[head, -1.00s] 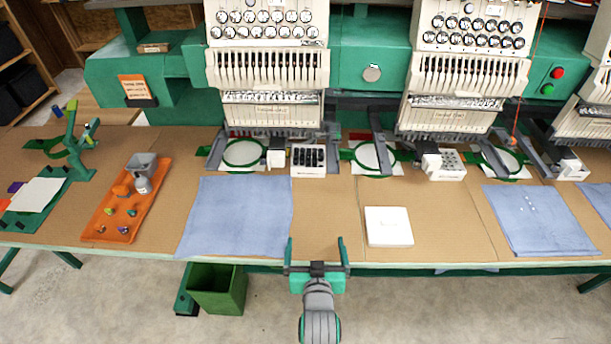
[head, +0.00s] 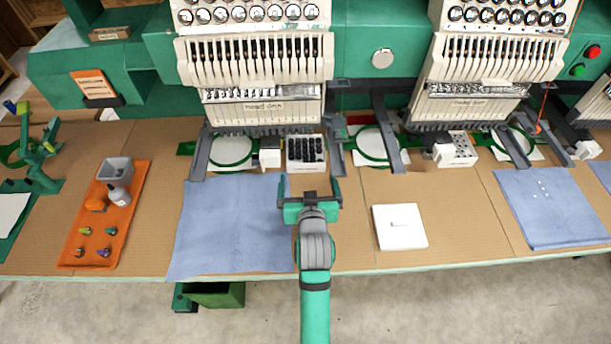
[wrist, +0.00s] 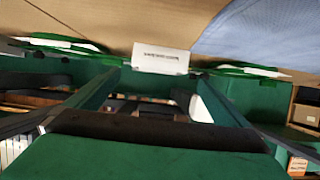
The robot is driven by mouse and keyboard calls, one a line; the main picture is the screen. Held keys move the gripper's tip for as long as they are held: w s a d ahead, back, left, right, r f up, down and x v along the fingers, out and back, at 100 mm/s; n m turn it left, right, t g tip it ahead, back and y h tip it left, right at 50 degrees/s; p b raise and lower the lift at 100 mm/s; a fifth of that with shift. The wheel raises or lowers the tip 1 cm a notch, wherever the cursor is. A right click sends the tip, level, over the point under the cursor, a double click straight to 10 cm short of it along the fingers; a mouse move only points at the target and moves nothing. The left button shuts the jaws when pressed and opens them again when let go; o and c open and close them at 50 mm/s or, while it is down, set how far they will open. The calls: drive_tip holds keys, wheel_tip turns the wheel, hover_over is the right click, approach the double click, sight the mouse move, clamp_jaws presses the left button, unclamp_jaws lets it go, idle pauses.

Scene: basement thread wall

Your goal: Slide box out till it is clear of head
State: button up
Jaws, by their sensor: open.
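A small white box (head: 306,166) with several black round tops in rows stands under the left embroidery head (head: 264,112), between its dark arms. Its labelled white front (wrist: 161,61) faces my gripper in the wrist view; the lettering is too small to read. My gripper (head: 308,184) is open and empty, just in front of this box, low over the table. In the wrist view its two green fingers (wrist: 158,78) point toward the box, one on each side of it. I cannot tell whether they touch it.
A blue cloth (head: 228,235) lies left of my gripper and a flat white box (head: 399,227) lies right. An orange tray (head: 85,240) is further left. Another white box (head: 455,151) stands under the right head (head: 485,100). A green hoop (head: 231,151) lies left of the near box.

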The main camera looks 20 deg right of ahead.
sight(306, 165)
drive_tip(key=x, duration=1)
drive_tip(key=shift+w+d+f, duration=0.1)
drive_tip(key=shift+w, duration=0.3)
